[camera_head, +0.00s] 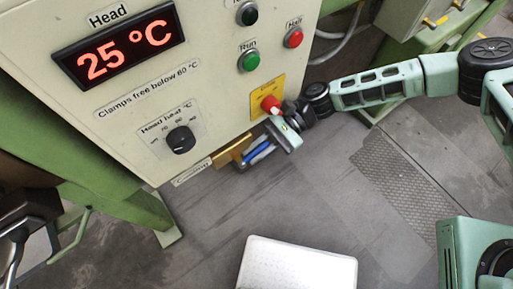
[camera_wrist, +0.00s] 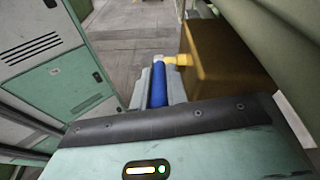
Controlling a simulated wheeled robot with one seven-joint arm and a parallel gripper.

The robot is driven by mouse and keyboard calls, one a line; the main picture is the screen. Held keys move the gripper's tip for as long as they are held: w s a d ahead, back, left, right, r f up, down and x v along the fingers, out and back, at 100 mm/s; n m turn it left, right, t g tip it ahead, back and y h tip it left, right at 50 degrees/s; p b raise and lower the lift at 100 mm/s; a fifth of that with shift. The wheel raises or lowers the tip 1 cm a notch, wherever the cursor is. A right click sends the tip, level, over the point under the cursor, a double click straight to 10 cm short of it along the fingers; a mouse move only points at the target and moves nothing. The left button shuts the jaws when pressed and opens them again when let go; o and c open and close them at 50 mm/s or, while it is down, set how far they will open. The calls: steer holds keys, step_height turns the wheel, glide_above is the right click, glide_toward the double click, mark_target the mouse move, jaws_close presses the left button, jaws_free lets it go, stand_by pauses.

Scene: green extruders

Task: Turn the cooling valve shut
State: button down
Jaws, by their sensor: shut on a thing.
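The cooling valve is a brass body (camera_head: 232,152) at the lower edge of the control panel, beside a small label that seems to read "Cooling". In the wrist view the brass body (camera_wrist: 228,65) fills the upper right, with a yellow stem reaching left to the handle. The valve's blue handle (camera_head: 259,153) lies between the fingers of my gripper (camera_head: 262,151). In the wrist view the blue handle (camera_wrist: 159,86) points toward my palm, with a pale finger on each side. My gripper (camera_wrist: 160,88) is shut on it. I cannot tell the valve's exact angle.
The control panel (camera_head: 215,90) shows 25 °C on its display (camera_head: 120,45). A red knob on a yellow plate (camera_head: 270,104) sits just above my wrist. A dark dial (camera_head: 180,140) is to the left. A white box (camera_head: 297,265) stands below; grey floor between is clear.

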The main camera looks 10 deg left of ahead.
steer(key=c, duration=1.7)
jaws_free()
steer(key=shift+b+v, duration=2.95)
steer(key=shift+v, duration=5.8)
